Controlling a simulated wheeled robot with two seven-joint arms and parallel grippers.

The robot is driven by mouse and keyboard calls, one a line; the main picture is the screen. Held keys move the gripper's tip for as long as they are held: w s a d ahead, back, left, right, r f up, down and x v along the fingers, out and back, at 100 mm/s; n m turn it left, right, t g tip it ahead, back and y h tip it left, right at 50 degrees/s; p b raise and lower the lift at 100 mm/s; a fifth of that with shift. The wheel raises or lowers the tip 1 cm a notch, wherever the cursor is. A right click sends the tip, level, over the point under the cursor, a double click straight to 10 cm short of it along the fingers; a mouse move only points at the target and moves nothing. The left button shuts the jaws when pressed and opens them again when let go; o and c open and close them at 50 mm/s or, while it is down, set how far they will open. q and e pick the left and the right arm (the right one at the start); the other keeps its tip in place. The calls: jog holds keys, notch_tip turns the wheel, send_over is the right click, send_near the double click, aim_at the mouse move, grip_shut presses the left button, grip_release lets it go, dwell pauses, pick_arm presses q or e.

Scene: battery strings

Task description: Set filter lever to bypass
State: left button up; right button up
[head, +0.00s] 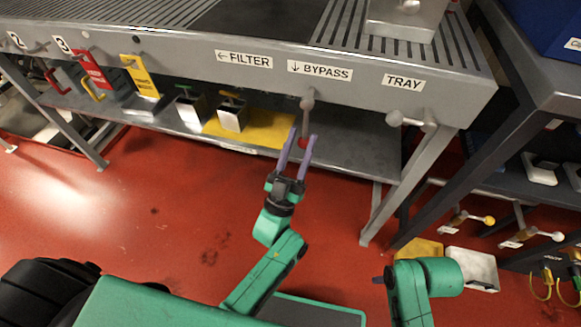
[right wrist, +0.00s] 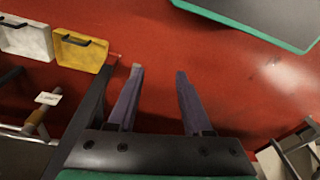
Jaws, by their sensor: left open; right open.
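The filter lever (head: 306,118) is on the grey bench front, below and between the FILTER label (head: 244,59) with a left arrow and the BYPASS label (head: 320,71) with a down arrow. Its grey rod hangs down from a round grey hub, and a red end shows low between my left fingers. My left gripper (head: 301,146) is open, with its purple fingers pointing up on either side of that red end. I cannot tell whether they touch it. My right gripper (right wrist: 159,98) is open and empty over the red floor in the right wrist view.
A grey handle (head: 412,121) under the TRAY label (head: 403,82) sticks out sideways, right of the lever. Yellow and red tags (head: 141,77) hang at the left. Metal boxes (head: 232,114) stand on the lower shelf. A dark rack (head: 520,150) stands at the right. Red floor (head: 190,200) is open in front.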

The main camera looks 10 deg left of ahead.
pick_arm(q)
jog(key=v, duration=1.1)
jog(key=shift+b, duration=0.45)
pick_arm(e)
jog(key=r, duration=0.3)
jog(key=shift+s, duration=0.2)
jog(key=shift+a, duration=0.1)
